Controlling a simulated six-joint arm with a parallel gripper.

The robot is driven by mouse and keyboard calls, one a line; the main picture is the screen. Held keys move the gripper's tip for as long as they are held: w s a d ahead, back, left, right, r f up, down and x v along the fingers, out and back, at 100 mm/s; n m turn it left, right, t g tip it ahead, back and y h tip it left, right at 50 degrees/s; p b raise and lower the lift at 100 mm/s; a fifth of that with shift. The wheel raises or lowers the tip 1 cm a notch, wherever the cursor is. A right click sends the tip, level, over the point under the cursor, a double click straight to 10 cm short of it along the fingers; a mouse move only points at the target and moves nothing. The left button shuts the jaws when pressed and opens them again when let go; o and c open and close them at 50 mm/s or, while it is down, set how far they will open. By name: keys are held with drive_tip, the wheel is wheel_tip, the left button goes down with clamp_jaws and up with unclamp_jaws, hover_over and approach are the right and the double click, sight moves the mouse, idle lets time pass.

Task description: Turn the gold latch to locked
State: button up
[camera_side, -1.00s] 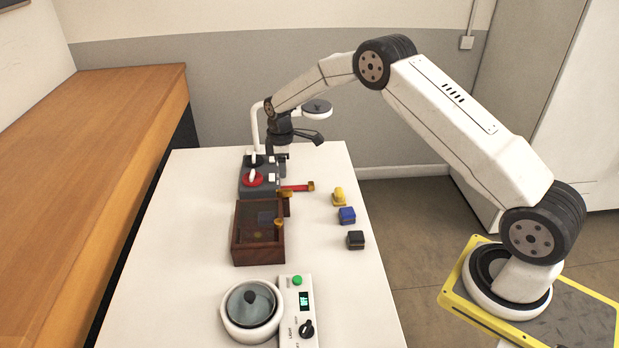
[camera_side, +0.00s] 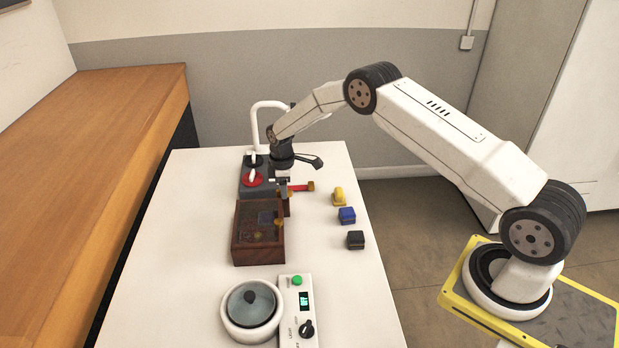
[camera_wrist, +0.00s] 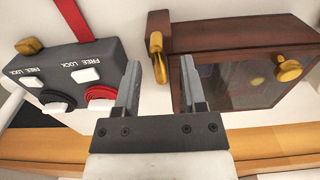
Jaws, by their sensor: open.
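The gold latch (camera_wrist: 158,57) is a small upright piece on a dark wooden mount at the left side of the brown wooden box (camera_wrist: 185,37) in the wrist view. My gripper (camera_wrist: 160,64) is open, with one finger on each side of the latch. I cannot tell whether the fingers touch it. In the side view my gripper (camera_side: 283,184) is low over the far end of the wooden box and mostly hides the latch. The box has a glass panel and a round gold knob (camera_wrist: 288,68).
A grey switch block (camera_wrist: 75,72) marked FREE and LOCK, with red and black knobs, stands beside the box. A red bar (camera_side: 299,188) lies close to the gripper. Yellow, blue (camera_side: 347,215) and black blocks stand right; a lidded pot (camera_side: 251,308) stands in front.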

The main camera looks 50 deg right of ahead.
drive_tip(key=shift+f, duration=0.1)
drive_tip(key=shift+c, duration=0.2)
clamp_jaws()
drive_tip(key=shift+m, duration=0.4)
drive_tip(key=m, duration=0.3)
drive_tip(key=shift+m, duration=0.3)
drive_tip(key=m, duration=1.3)
drive_tip(key=shift+m, duration=0.4)
